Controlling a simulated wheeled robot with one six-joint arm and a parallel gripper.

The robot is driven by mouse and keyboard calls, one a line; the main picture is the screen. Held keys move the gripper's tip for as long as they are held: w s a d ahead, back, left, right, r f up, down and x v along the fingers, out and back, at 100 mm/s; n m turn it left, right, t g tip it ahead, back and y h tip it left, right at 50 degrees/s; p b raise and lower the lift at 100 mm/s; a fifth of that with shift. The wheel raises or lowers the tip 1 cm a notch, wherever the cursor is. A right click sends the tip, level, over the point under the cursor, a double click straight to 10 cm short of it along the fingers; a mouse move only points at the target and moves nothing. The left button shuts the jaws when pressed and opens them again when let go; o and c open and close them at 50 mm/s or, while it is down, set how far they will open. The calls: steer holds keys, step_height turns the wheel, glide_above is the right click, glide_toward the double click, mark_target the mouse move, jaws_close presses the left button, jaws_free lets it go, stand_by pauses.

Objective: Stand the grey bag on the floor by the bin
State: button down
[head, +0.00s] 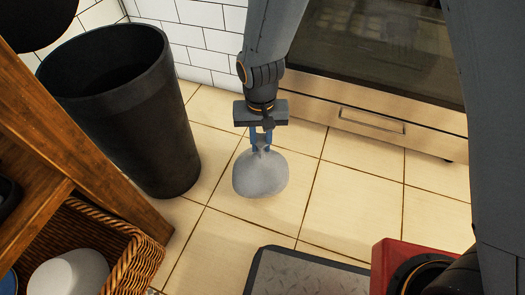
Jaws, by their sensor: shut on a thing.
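The grey bag (260,175) is a rounded sack with a narrow gathered neck, in the middle of the head view. My gripper (261,143) points down from above and is shut on the bag's neck. The bag hangs upright over or at the tiled floor; I cannot tell if its bottom touches the tiles. The bin (130,120) is a tall black open-topped cylinder standing on the floor to the left of the bag. A strip of bare tile lies between bin and bag.
A wooden shelf (70,130) with a wicker basket (128,235) stands at the lower left. A steel oven with a drawer (360,112) is at the back right. A white tiled wall (205,45) is behind the bin. The floor tiles (350,200) right of the bag are clear.

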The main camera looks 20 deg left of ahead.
steer(key=shift+f+b, duration=0.65)
steer(key=shift+f, duration=0.95)
steer(key=c, duration=1.6)
jaws_free()
steer(key=shift+o, duration=0.2)
step_height(320, 180, up, 13)
steer(key=p, duration=0.7)
steer(key=shift+f, duration=0.1)
step_height(320, 180, up, 12)
steer(key=n, duration=0.1)
glide_above(261, 150)
steer(key=s+d, duration=0.4)
steer(key=s, duration=0.1)
steer(key=s+d+r+n+y, duration=0.1)
steer(key=s+d+r+n, duration=0.1)
steer(key=s+d+r, duration=0.5)
steer(key=s+r, duration=0.1)
steer(key=s, duration=0.2)
steer(key=shift+d+n+y, duration=0.25)
steer(key=shift+n+y, duration=0.05)
steer(key=shift+w+r+p, duration=0.1)
steer(key=shift+r+p, duration=0.5)
steer(key=shift+r, duration=0.2)
